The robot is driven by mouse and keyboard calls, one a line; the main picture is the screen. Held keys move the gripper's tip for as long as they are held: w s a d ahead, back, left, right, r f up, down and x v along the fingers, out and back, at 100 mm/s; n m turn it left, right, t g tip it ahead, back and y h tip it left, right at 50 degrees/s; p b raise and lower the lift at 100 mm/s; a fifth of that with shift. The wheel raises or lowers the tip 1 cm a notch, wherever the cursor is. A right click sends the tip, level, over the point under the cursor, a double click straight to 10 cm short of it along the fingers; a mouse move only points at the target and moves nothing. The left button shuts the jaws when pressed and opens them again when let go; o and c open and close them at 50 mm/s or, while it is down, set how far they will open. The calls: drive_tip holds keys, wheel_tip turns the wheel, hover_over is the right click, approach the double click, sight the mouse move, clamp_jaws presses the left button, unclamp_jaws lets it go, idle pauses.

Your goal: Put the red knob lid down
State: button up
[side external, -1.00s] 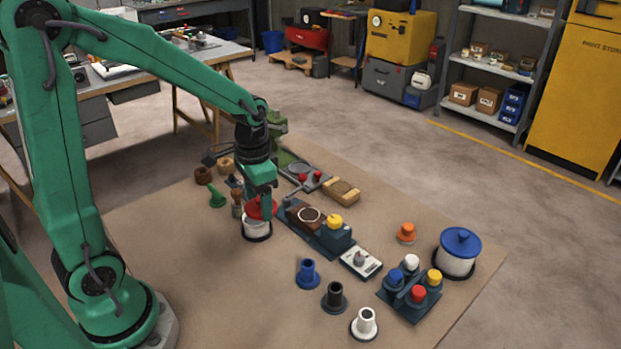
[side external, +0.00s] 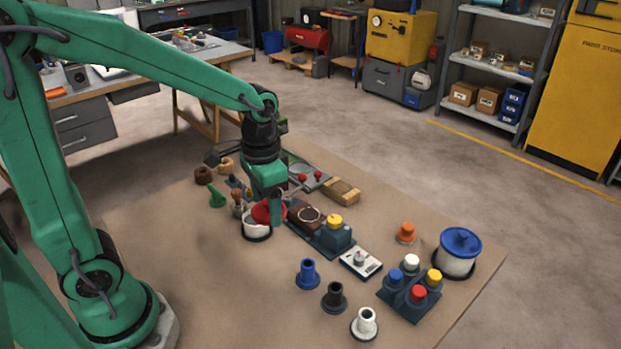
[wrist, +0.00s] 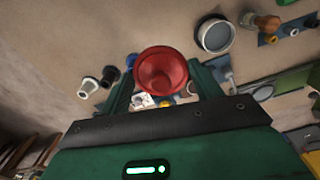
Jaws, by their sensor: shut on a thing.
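The red knob lid (side external: 268,212) is held in my gripper (side external: 270,198), which is shut on it. In the wrist view the lid (wrist: 162,72) sits between the two fingers (wrist: 163,80) and hides what is directly behind it. A white pot with a dark base (side external: 254,229) stands on the mat just below and left of the lid in the side view. Its open top shows apart from the lid in the wrist view (wrist: 215,36). The lid overlaps the pot in the side view; its exact height above it cannot be told.
A dark block with a brown part and yellow knob (side external: 337,233) stands close right of the lid. Blue (side external: 307,274), black (side external: 334,297) and white (side external: 364,325) flanged pieces stand in front. A blue-lidded pot (side external: 458,255) is far right. The mat's front left (side external: 210,295) is clear.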

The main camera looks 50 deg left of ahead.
drive_tip(key=shift+s+d+f+n, duration=0.1)
drive_tip(key=shift+d+f+n, duration=0.05)
drive_tip(key=shift+d, duration=0.25)
drive_tip(key=shift+s+d+f+n, duration=0.1)
drive_tip(key=shift+d+f+n, duration=0.05)
drive_tip(key=shift+d, duration=0.2)
drive_tip(key=s+d+f+n, duration=0.3)
drive_tip(key=d, duration=0.4)
drive_tip(key=shift+s+d+f+n, duration=0.15)
drive_tip(key=shift+s+d+n, duration=0.05)
drive_tip(key=shift+d+n, duration=0.2)
drive_tip(key=shift+w+a+f, duration=0.1)
drive_tip(key=shift+a, duration=0.05)
hover_over(281, 257)
wheel_tip(281, 257, down, 7)
drive_tip(key=shift+r, duration=0.1)
drive_tip(key=shift+f, duration=2)
drive_tip(key=shift+f, duration=0.15)
